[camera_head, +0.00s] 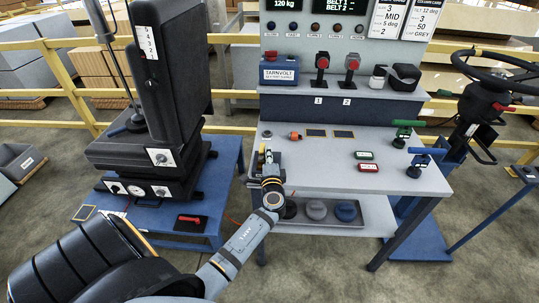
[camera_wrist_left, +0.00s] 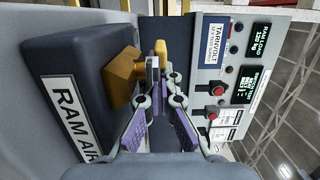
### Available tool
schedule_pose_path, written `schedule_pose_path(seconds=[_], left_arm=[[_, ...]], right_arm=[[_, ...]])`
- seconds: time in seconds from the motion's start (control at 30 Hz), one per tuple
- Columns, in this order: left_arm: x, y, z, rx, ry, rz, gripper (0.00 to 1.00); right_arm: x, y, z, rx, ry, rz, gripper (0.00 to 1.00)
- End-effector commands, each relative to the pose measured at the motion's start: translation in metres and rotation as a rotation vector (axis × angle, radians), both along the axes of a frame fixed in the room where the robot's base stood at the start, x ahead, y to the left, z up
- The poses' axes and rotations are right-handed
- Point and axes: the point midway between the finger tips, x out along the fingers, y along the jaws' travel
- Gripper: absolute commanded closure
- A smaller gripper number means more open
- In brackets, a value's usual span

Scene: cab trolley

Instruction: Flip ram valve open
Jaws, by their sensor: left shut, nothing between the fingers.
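The ram valve shows in the left wrist view as a brass-yellow block (camera_wrist_left: 122,76) on a dark blue box (camera_wrist_left: 68,60) labelled "RAM AIR". A yellow piece, seemingly its lever (camera_wrist_left: 161,48), shows just beyond my fingertips. My left gripper (camera_wrist_left: 158,78) is shut with nothing between its fingers, right beside the brass block. I cannot tell whether it touches the valve. In the head view my left gripper (camera_head: 267,162) is at the left edge of the grey table and hides most of the valve. My right gripper is not in view.
The grey table (camera_head: 310,177) carries green and blue levers (camera_head: 412,160) at its right. A console with two red-topped levers (camera_head: 321,62) stands behind. A black seat (camera_head: 172,70) is on a blue platform at the left. Round pads (camera_head: 316,209) lie on the lower shelf.

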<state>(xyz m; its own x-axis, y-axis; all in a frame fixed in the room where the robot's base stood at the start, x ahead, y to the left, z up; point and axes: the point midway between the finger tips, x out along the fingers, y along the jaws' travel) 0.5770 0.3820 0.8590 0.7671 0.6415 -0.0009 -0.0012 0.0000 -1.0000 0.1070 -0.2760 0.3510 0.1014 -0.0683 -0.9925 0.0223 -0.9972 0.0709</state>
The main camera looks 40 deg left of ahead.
Motion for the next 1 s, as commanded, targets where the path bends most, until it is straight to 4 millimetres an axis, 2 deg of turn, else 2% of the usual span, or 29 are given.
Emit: schedule_pose_path(seconds=[0.13,0.33,0.5,1.0], left_arm=[[-0.01,-0.008,-0.001,-0.001,0.002,0.003,1.0],[-0.04,-0.034,-0.001,-0.003,0.003,0.002,1.0],[-0.055,-0.048,-0.001,-0.001,0.002,-0.001,1.0],[-0.057,-0.05,0.0,0.001,0.001,-0.002,1.0]], right_arm=[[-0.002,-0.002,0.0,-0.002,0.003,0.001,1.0],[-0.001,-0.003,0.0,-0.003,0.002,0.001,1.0],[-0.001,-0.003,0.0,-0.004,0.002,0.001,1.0],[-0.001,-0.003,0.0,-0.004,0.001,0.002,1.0]])
